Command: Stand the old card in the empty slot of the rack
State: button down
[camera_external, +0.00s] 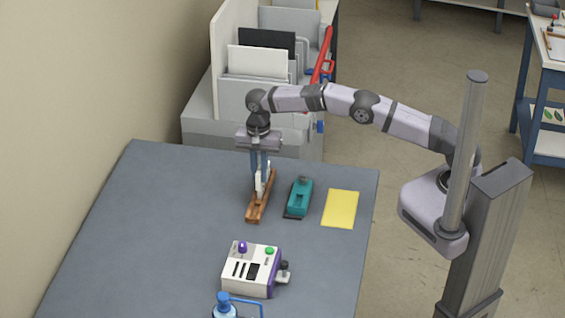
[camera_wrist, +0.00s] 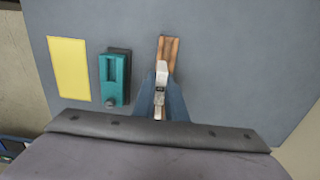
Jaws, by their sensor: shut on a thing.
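In the wrist view the card (camera_wrist: 161,72) shows edge-on between the fingers (camera_wrist: 160,97). The fingers and card hide the rack's middle.
A teal tool (camera_external: 300,196) lies close right of the rack, then a yellow sheet (camera_external: 340,208). A bin of boards (camera_external: 255,62) stands behind the table. The table's left side is clear.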

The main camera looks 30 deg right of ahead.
jog(key=shift+a+f+p, duration=0.65)
jog(key=shift+a+p, duration=0.05)
jog(key=shift+a, duration=0.25)
jog(key=shift+f, duration=0.1)
jog(key=shift+f+b, duration=1.95)
jog(key=shift+f, duration=0.9)
jog(key=shift+f+b, duration=1.2)
jog(key=shift+b, duration=0.45)
dwell(2.5)
